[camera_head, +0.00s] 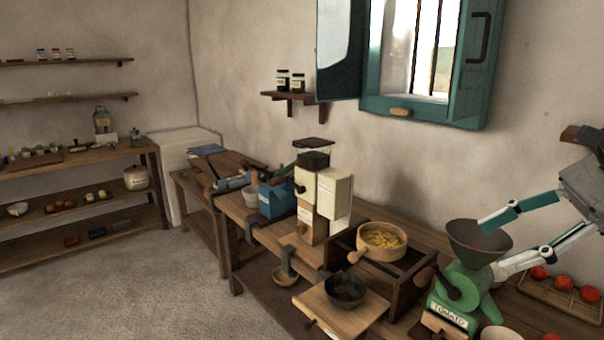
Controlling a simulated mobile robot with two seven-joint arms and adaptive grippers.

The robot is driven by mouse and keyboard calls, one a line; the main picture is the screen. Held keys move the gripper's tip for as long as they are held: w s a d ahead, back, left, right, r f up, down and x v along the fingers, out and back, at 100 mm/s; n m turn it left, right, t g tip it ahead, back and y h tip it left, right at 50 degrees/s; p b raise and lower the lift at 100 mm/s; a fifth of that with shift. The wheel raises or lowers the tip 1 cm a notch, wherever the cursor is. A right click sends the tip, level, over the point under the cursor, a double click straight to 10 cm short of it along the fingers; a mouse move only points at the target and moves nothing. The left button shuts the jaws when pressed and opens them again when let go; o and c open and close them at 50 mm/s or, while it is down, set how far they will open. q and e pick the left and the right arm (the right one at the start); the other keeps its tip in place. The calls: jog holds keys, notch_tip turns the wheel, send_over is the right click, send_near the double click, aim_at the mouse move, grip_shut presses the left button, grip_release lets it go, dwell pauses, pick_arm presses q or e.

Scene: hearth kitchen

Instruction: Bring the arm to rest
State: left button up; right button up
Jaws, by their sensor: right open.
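My right gripper (490,249) comes in from the right edge with its fingers spread wide and nothing held between them. Its upper teal finger reaches to the rim of the dark funnel (478,238) on the green tomato mill (463,295). Its lower pale finger passes behind or beside the funnel; I cannot tell whether either finger touches it. My left gripper is not in view.
The bench holds a wooden pan of yellow pieces (382,241), a dark bowl (345,287) on a board, a tall cream grinder (325,200) and a rack of tomatoes (545,290). A teal window shutter (478,60) hangs above. Floor at left is clear.

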jog(key=w+d+f+m+t+y, duration=0.1)
jog(key=w+d+f+m+t, duration=0.15)
jog(key=f+m, duration=0.45)
jog(key=w+d+f+m+t, duration=0.1)
jog(key=d+f+m+t, duration=0.25)
jog(key=f+m, duration=0.3)
jog(key=w+d+f+m+t+y, duration=0.1)
jog(key=w+d+f+m+t, duration=0.1)
jog(key=f+m+t, duration=0.4)
jog(key=s+a+f+m+h, duration=0.1)
jog(key=s+f+m+h, duration=0.15)
jog(key=f+m, duration=0.6)
jog(key=s+f+m+h, duration=0.2)
jog(key=f+m+h, duration=0.2)
jog(key=f+m, duration=0.5)
jog(key=s+a+f+m+g+h, duration=0.1)
jog(key=s+a+f+m+g, duration=0.1)
jog(key=s+a+f+m, duration=0.4)
jog(key=s+a+f+m+g+h, duration=0.1)
jog(key=s+a+f+m, duration=0.4)
jog(key=a+f, duration=0.6)
jog(key=shift+s+f+m+g, duration=0.4)
jog(key=shift+s+f+g, duration=0.15)
jog(key=shift+s, duration=0.2)
